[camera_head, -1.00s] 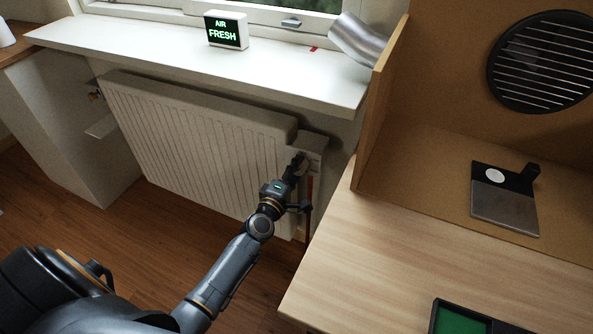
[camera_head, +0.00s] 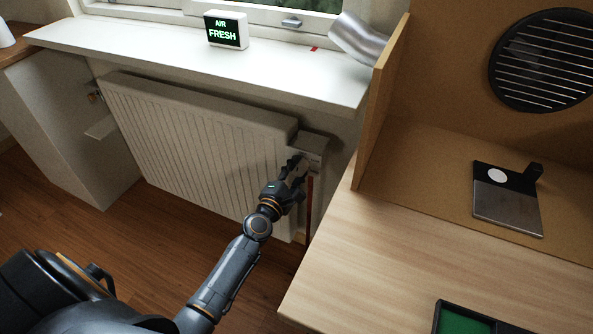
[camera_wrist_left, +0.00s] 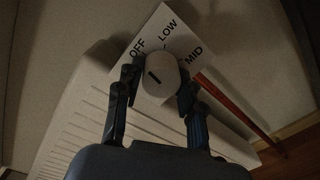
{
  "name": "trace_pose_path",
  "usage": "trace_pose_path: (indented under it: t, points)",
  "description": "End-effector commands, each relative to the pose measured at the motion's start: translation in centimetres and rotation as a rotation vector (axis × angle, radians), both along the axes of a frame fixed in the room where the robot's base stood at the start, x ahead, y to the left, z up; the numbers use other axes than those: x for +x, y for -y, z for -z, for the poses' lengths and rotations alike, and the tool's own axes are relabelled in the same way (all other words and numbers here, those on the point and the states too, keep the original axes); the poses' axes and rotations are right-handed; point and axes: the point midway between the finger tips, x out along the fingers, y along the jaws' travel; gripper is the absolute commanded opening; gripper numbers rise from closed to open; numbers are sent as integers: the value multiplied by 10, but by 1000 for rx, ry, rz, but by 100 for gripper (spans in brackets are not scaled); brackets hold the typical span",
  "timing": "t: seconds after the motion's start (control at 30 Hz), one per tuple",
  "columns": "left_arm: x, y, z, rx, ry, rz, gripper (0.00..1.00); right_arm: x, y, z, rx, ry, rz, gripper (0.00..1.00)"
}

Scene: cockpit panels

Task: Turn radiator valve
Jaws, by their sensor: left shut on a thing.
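The white radiator (camera_head: 195,140) hangs under the windowsill. At its right end my left gripper (camera_head: 299,165) reaches the valve; the gripper hides most of the valve in the head view. In the left wrist view the round white valve knob (camera_wrist_left: 161,75) sits between the two fingers of my left gripper (camera_wrist_left: 160,88), which is shut on it. The knob has a dark pointer line. Behind it a white label plate (camera_wrist_left: 168,32) reads OFF, LOW and MID; the rest of it is hidden. My right gripper is not in view.
A red pipe (camera_head: 309,205) runs down below the valve. A wooden desk (camera_head: 340,260) with an upright panel (camera_head: 381,110) stands close on the right. The windowsill (camera_head: 200,66), bearing an AIR FRESH sign (camera_head: 226,30), overhangs the radiator.

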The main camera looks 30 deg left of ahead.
Motion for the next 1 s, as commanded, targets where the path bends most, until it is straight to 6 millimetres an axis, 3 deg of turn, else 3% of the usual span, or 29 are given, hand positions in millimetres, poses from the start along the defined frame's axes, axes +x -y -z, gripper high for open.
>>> trace_pose_path:
  t: [0.2, 0.23, 0.33, 0.73, 1.0]
  points:
    - [-1, 0, 2, 1, -4, -1, 7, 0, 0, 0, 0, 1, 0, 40]
    - [-1, 0, 2, 1, -4, -1, 42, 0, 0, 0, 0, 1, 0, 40]
    - [-1, 0, 1, 1, -2, 0, 61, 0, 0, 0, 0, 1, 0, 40]
    - [-6, 1, 1, 1, -1, 0, 61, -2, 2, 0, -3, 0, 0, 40]
    - [-56, 2, 0, 4, -4, 1, 61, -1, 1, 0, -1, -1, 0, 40]
